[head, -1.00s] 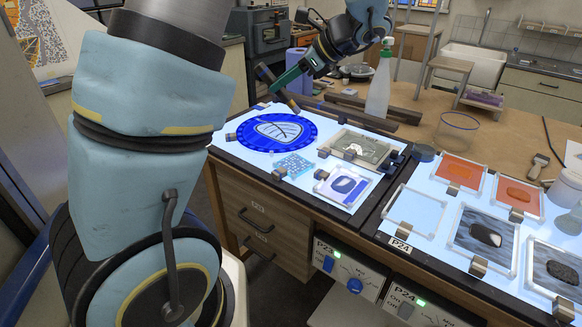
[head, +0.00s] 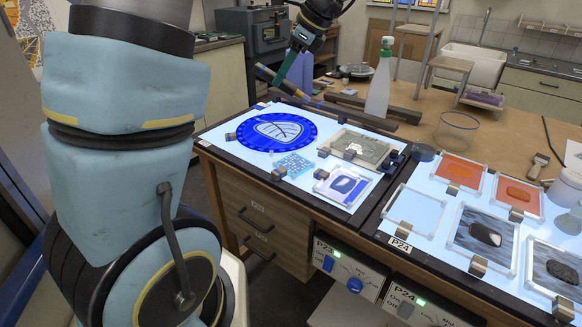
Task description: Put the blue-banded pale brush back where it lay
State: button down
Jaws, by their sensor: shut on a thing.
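My gripper (head: 279,80), with green fingers, is shut on a slim brush (head: 288,88) at the far left end of the bench. The brush is held aslant, its upper end to the left and its lower end to the right, near the left ends of two dark wooden bars (head: 374,115). Its colour bands are too small to tell clearly. I cannot tell whether its lower end touches the bars or is above them. Nothing shows in the frame to mark the brush's former place for certain.
A lit panel carries a blue glass disc (head: 262,131) with a leaf shape and several small framed pieces. A clear glass (head: 457,130) stands to the right. A second lit panel (head: 415,213) lies at the right.

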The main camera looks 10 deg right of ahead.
jog(key=shift+w+a+r+g+h, duration=0.1)
jog(key=shift+a+g+h, duration=0.1)
jog(key=shift+g+h, duration=0.45)
jog(key=shift+d+h, duration=0.15)
jog(key=shift+h, duration=0.4)
jog(key=shift+n+g+h, duration=0.4)
jog(key=shift+g+h, duration=0.35)
jog(key=shift+h, duration=0.15)
jog(key=shift+g+h, duration=0.3)
jog(key=shift+h, duration=0.2)
